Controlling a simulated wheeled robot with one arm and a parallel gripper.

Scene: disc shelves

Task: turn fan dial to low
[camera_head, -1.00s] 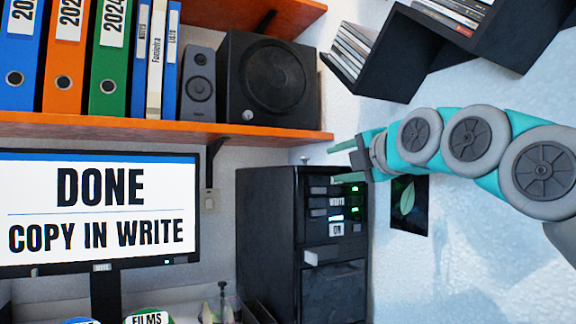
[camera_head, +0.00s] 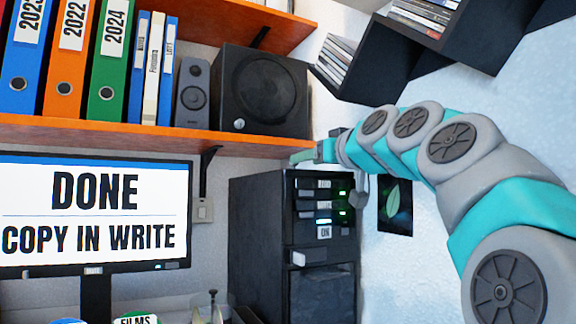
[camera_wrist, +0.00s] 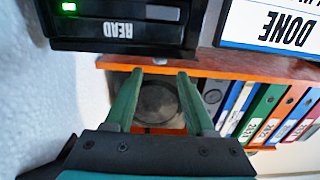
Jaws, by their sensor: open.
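I cannot make out a fan or a dial marked low in either view. The black tower (camera_head: 263,235) stands right of the monitor, with labelled slots and green lights on its front. In the wrist view the tower (camera_wrist: 190,42) is upside down at the top, with a READ label and a green light. My gripper (camera_head: 303,157) is at the tower's top in the head view, partly hidden by my own wrist. In the wrist view my gripper (camera_wrist: 160,73) has its two green fingers apart with nothing held. A round black speaker face (camera_wrist: 158,103) shows behind the gap.
An orange shelf (camera_head: 150,131) holds binders (camera_head: 110,50), a small speaker (camera_head: 193,95) and a large black speaker (camera_head: 262,90). The monitor (camera_head: 90,215) reads DONE, COPY IN WRITE. Black wall shelves (camera_head: 350,70) with discs hang upper right. A leaf picture (camera_head: 395,205) is on the wall.

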